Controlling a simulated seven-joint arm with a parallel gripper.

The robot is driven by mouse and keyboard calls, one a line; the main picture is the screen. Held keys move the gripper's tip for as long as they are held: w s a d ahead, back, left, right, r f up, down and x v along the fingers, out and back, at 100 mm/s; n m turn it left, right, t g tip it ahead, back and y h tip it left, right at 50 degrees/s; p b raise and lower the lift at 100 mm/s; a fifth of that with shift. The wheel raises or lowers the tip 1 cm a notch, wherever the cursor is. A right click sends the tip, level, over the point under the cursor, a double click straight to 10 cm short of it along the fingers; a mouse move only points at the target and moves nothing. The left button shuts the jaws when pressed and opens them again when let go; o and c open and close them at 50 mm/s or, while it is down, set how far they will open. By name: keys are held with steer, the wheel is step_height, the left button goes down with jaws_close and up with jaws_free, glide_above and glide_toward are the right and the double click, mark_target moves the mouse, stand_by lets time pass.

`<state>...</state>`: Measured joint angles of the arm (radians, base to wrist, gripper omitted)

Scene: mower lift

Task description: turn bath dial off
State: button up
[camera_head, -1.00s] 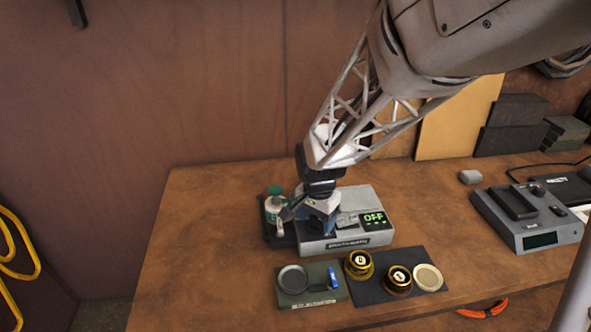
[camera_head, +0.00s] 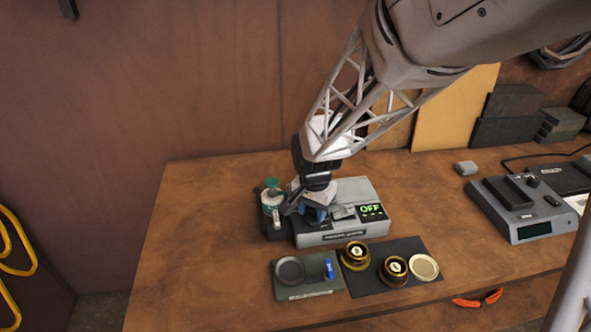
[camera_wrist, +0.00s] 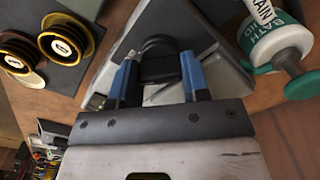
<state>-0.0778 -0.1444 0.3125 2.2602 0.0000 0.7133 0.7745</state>
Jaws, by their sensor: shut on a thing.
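The bath unit is a grey box (camera_head: 352,190) on the wooden bench, with a small display (camera_head: 371,211) that reads OFF in green. Its dark dial (camera_wrist: 160,62) shows in the wrist view between the two blue fingers. My gripper (camera_wrist: 160,75) is shut on the dial, one finger on each side. In the head view my gripper (camera_head: 314,214) is over the left part of the box, and it hides the dial there. A white bottle with a green cap (camera_head: 272,194) stands just left of the box; its label in the wrist view (camera_wrist: 272,35) reads partly "BATH".
In front of the box are a green tray with a round dish (camera_head: 290,270) and a dark mat (camera_head: 372,286) with two gold-rimmed pots (camera_head: 355,255) and a pale disc (camera_head: 424,267). A grey device (camera_head: 523,212) stands at right. Orange-handled pliers (camera_head: 478,299) lie near the front edge.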

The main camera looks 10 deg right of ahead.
steer(key=n, duration=0.3)
steer(key=shift+n, duration=0.4)
steer(key=n, duration=0.3)
steer(key=shift+n, duration=0.3)
steer(key=n, duration=1.2)
steer(key=shift+n, duration=0.3)
steer(key=n, duration=0.6)
steer(key=o, duration=0.9)
steer(key=shift+r, duration=0.1)
